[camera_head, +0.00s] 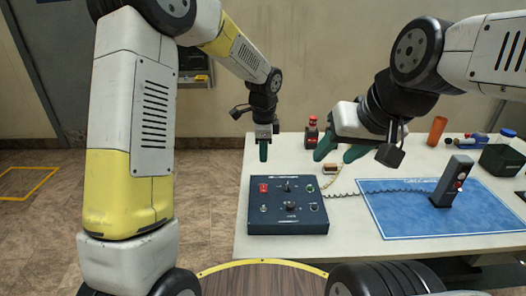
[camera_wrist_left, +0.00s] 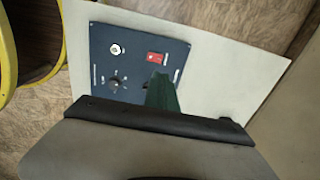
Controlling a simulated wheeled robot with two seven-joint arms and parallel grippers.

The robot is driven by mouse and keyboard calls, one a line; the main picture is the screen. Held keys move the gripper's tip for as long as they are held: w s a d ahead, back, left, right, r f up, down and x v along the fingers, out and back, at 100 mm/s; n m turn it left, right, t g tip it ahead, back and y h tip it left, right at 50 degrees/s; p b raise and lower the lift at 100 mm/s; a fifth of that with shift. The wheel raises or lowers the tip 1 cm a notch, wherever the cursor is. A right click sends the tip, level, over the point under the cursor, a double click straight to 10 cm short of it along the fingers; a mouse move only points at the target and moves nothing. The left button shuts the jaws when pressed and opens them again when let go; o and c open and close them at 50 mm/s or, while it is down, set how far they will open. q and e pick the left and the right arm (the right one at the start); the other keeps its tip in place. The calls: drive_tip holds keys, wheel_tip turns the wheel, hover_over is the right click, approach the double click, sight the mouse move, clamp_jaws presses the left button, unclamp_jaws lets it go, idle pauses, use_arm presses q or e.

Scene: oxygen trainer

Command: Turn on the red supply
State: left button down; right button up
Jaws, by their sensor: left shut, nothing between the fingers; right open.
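The red supply switch (camera_head: 264,188) sits at the upper left of a dark blue control box (camera_head: 262,224) on the white table. In the left wrist view the red switch (camera_wrist_left: 155,57) shows near the box's edge (camera_wrist_left: 105,62). My left gripper (camera_head: 263,155) is shut and empty, its green fingers pointing down above and behind the red switch. In the left wrist view the shut fingertips (camera_wrist_left: 160,85) cover part of the box face beside the switch. Whether they touch the box cannot be told. My right gripper (camera_head: 339,151) is open and empty over the table, right of the box.
A grey upright control unit (camera_head: 454,182) stands on a blue mat (camera_head: 405,217), with a coiled cable (camera_head: 385,190) running to the box.

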sight(264, 186)
use_arm(q)
drive_tip(key=f, duration=0.4)
drive_tip(key=w+f, duration=0.1)
drive_tip(key=f, duration=0.6)
drive_tip(key=shift+w+f, duration=0.2)
drive_tip(key=shift+f, duration=0.1)
drive_tip(key=shift+f, duration=0.2)
drive_tip(key=shift+s, duration=0.1)
drive_tip(key=shift+s+r, duration=0.2)
drive_tip(key=shift+s, duration=0.45)
drive_tip(key=shift+r, duration=0.1)
